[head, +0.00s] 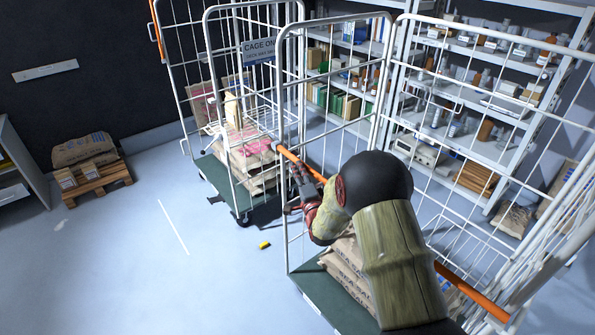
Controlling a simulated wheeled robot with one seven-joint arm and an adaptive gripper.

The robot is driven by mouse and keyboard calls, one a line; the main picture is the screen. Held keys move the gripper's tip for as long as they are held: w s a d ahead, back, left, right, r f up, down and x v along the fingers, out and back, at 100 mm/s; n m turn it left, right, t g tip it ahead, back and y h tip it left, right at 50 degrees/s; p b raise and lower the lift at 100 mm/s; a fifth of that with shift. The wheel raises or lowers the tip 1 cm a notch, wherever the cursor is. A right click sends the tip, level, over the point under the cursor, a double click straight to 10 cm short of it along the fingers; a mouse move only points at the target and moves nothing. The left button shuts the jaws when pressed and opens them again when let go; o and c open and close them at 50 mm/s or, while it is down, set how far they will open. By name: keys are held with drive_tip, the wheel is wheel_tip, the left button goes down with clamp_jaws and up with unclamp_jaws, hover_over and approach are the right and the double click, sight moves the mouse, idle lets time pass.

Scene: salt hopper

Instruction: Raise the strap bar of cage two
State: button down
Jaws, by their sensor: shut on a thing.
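The orange strap bar (474,290) slants across the open front of the nearer wire cage (286,230), which I take to be cage two. Its upper left end shows near the left post, and its lower right end shows near the right side panel. My arm hides the middle of it. My gripper (301,186) is shut on the strap bar near its left end. Brown sacks (345,268) lie on this cage's green base (318,282), partly behind my arm.
Behind stands another cage with a sign (258,50) reading "CAGE ON…", holding sacks (252,160). An orange bar (155,30) stands upright at its left. Stocked shelves (470,75) fill the back right. A small yellow object (264,245) lies on the floor. The left floor is mostly clear.

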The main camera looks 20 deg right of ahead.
drive_tip(key=shift+w+r, duration=0.1)
drive_tip(key=shift+r, duration=0.25)
idle(0.3)
